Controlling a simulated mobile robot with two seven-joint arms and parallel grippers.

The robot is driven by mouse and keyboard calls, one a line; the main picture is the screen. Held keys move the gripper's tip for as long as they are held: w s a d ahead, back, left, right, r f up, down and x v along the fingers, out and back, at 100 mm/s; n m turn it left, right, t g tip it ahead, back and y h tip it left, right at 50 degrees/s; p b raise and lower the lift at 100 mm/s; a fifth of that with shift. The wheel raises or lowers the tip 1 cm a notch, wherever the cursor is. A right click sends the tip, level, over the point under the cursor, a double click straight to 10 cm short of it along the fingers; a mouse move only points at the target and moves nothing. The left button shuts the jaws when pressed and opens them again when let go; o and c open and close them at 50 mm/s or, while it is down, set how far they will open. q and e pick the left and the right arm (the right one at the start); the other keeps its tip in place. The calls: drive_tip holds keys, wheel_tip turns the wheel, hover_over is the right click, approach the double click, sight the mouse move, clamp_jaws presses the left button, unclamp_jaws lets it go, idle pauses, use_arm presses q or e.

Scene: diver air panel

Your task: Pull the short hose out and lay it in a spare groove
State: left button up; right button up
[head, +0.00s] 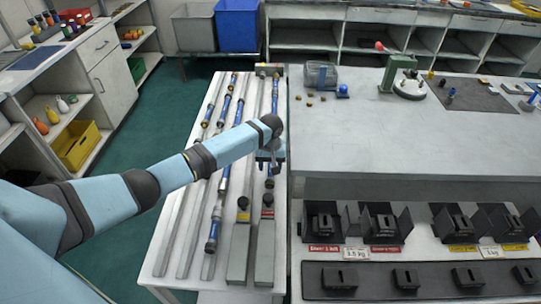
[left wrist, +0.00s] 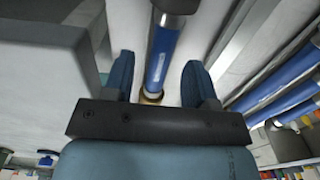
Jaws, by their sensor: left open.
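Blue hoses with metal and dark ends lie lengthwise on the white rack table (head: 158,262), among long grey grooves (head: 187,240). One blue hose (head: 275,92) lies in the right-hand row; my left gripper (head: 270,165) is down over this row. In the left wrist view, the open fingers (left wrist: 160,65) stand on either side of a blue hose (left wrist: 163,50) with a brass-coloured end near the palm. I cannot tell whether the fingers touch it. A longer hose (head: 217,215) lies further left. Which hose is the short one is not certain. My right gripper is out of view.
The grey bench (head: 430,140) lies close on the right. Left-side groove fronts look bare. Black holders (head: 322,225) stand at front right.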

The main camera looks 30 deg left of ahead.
use_arm(q)
drive_tip(key=shift+f, duration=0.65)
clamp_jaws()
drive_tip(key=shift+s+d+p, duration=0.3)
drive_tip(key=shift+s+p, duration=0.3)
drive_tip(key=shift+p, duration=0.2)
drive_tip(key=shift+s+d+p, duration=0.3)
drive_tip(key=shift+s+p, duration=0.25)
drive_tip(key=shift+p, duration=0.2)
drive_tip(key=shift+r, duration=0.1)
